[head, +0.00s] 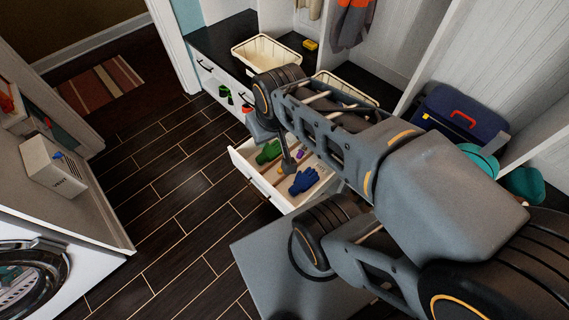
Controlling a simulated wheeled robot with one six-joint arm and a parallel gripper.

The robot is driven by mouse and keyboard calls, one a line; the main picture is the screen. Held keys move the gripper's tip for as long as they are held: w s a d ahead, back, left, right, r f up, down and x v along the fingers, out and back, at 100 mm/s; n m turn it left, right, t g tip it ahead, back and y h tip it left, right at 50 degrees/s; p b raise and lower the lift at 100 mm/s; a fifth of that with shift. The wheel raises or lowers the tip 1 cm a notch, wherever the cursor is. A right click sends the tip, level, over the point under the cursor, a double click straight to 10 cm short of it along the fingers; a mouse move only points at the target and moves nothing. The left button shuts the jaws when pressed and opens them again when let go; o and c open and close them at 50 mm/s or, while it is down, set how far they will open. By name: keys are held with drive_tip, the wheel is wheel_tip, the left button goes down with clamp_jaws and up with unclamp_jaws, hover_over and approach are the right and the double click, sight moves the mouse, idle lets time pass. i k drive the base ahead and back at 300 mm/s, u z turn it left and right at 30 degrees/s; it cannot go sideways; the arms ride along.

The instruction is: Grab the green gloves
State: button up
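The green gloves (267,153) lie at the far left part of an open white drawer (248,172). My gripper (289,166) points down into the drawer, to the right of and slightly nearer than the green gloves. It looks apart from them. The fingers are small and dark, and I cannot tell whether they are open or shut. My arm covers the right part of the drawer and whatever lies beneath it.
Blue gloves (304,180) lie in the same drawer, close to my gripper, with small purple and yellow items near. A cream basket (266,54) sits on the bench. The floor left of the drawer is clear.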

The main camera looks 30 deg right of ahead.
sight(269, 153)
drive_tip(key=u, duration=1.6)
drive_tip(key=i, duration=1.05)
drive_tip(key=z, duration=2.5)
